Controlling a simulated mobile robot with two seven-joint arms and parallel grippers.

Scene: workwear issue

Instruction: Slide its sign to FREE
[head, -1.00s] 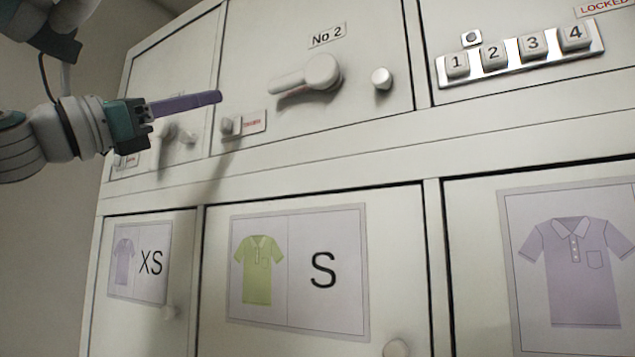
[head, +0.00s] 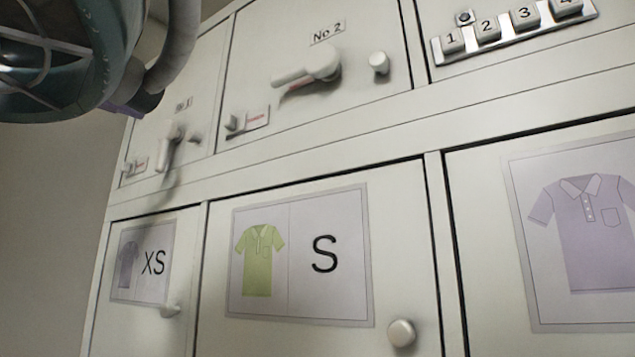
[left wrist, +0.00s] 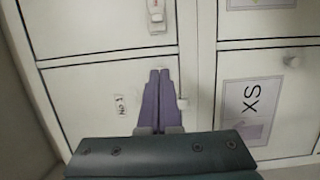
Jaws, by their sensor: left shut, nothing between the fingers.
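The No 2 door (head: 285,92) has a slider sign (head: 245,122) at its lower left: a pale knob beside a red-marked label, too small to read. A similar slider sign (head: 135,166) is on the No 1 door (head: 205,95). In the left wrist view the No 2 slider sign (left wrist: 157,16) shows at the top. My left gripper (left wrist: 160,73) is shut and empty, its purple fingers in front of the No 1 door, touching or apart I cannot tell. In the head view my left arm fills the upper left and mostly hides the fingers. My right gripper is out of view.
The No 2 lever handle (head: 308,68) and round knob (head: 379,62) stick out above the slider. The No 1 lever (head: 172,143) hangs down. A numbered button strip (head: 515,33) is at upper right. XS (head: 152,262) and S (head: 325,253) doors lie below.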

